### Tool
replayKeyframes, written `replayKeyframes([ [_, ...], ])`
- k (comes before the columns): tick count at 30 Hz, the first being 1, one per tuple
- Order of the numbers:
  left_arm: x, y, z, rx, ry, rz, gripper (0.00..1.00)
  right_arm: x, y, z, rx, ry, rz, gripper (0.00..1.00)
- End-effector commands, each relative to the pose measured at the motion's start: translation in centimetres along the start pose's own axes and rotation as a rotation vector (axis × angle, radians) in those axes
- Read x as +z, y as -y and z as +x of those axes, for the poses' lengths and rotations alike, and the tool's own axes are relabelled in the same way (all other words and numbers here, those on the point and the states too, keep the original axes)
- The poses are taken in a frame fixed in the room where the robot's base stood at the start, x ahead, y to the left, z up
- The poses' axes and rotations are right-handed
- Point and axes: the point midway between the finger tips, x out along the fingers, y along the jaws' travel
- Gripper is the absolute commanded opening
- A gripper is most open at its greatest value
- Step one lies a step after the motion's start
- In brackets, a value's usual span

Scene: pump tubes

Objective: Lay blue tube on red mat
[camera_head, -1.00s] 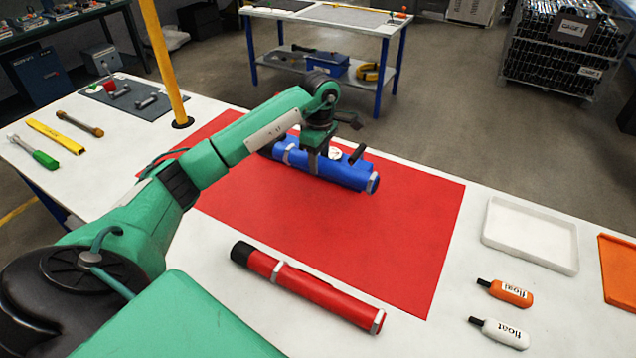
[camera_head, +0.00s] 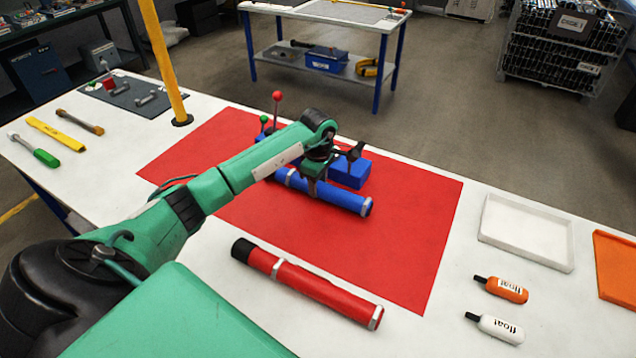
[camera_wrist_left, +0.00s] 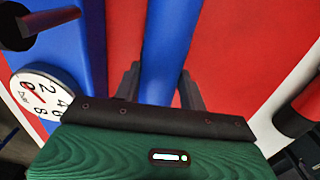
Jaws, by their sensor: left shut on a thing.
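The blue tube (camera_head: 338,195), with pale bands, is over the red mat (camera_head: 400,235) and runs from upper left to lower right. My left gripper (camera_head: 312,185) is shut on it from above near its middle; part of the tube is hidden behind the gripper. In the left wrist view the tube (camera_wrist_left: 167,50) passes between the two fingers (camera_wrist_left: 160,85). The tube is low over the mat, but I cannot tell whether it touches it. My right gripper is not in view.
A blue block (camera_head: 350,173) stands just behind the tube; a white dial (camera_wrist_left: 42,92) shows beside it in the wrist view. Red (camera_head: 277,96) and green knobs stand farther left. A red tube (camera_head: 310,288) lies at the mat's near edge. The mat's right part is clear.

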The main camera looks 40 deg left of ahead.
Motion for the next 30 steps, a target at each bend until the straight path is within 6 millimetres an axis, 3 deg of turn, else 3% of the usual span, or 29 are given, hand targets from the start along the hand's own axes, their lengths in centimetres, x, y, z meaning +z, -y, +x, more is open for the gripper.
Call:
replayKeyframes([
  [1,0.0,0.0,0.2,0.001,0.0,0.0,0.09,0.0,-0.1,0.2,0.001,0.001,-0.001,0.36],
  [2,0.0,0.0,0.1,0.0,0.0,0.0,0.46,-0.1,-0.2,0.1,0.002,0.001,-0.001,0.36],
  [5,0.0,0.0,0.1,0.0,0.0,0.0,0.64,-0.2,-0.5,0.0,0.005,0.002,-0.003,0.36],
  [17,0.0,-0.1,-0.6,0.002,-0.001,0.001,0.64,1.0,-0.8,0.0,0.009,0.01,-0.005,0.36],
  [22,-0.1,-0.1,-3.6,0.005,-0.002,0.001,0.64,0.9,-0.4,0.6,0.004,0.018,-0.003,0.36],
  [30,0.0,-0.1,-9.3,0.004,-0.001,0.0,0.64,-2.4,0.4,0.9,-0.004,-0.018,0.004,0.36],
])
